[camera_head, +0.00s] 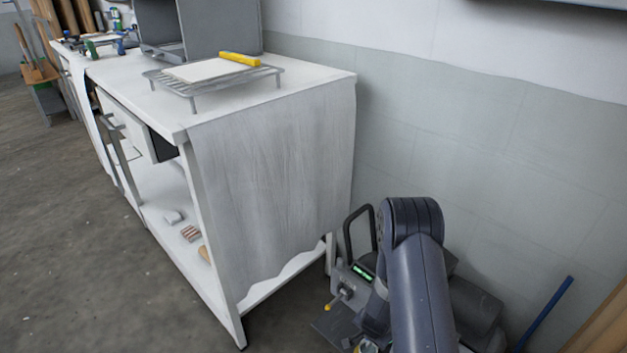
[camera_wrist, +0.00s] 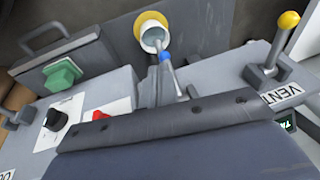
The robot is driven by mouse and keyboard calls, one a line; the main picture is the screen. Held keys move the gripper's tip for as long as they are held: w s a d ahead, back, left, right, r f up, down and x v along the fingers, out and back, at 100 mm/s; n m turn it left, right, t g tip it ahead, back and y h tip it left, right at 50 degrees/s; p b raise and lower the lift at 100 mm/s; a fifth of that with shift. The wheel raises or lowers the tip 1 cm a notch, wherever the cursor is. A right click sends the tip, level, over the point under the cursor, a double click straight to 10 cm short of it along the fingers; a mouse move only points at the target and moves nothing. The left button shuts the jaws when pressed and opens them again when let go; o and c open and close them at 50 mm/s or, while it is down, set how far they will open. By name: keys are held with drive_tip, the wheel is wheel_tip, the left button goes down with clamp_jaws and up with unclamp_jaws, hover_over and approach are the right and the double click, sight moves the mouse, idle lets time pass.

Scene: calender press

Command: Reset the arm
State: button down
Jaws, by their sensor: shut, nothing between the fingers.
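My arm (camera_head: 420,290) reaches down over the press at the lower right of the head view and hides my gripper there. In the wrist view my gripper (camera_wrist: 163,78) is shut and empty, its short grey fingers showing in front of the broad dark wrist part. A yellow-rimmed cup (camera_wrist: 152,28) with a metal rod and a blue band lies just beyond the fingertips; whether they touch cannot be told. The press (camera_head: 348,283) has a green display and a yellow-tipped lever (camera_head: 335,301). The lever (camera_wrist: 282,40) also shows in the wrist view beside the VENT label.
The press panel carries a green knob (camera_wrist: 62,73), a black knob (camera_wrist: 55,118) and a red part (camera_wrist: 101,114). A white bench (camera_head: 275,180) stands left of the press, with a wire rack (camera_head: 190,88) on top. A wall closes the right; open floor (camera_head: 80,260) lies left.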

drive_tip(key=s+a+r+h+p, duration=0.1)
drive_tip(key=s+a+r+p, duration=0.25)
drive_tip(key=s+r, duration=0.3)
drive_tip(key=w+d+f+g+y+b, duration=0.2)
drive_tip(key=w+d+f+y+b, duration=0.1)
drive_tip(key=w+f+b, duration=0.55)
drive_tip(key=d+r+p, duration=0.2)
drive_tip(key=r, duration=0.6)
drive_tip(key=d+r+p, duration=0.3)
drive_tip(key=r, duration=0.5)
drive_tip(key=shift+s+d+g, duration=0.2)
drive_tip(key=shift+s+g, duration=0.1)
drive_tip(key=shift+s, duration=0.15)
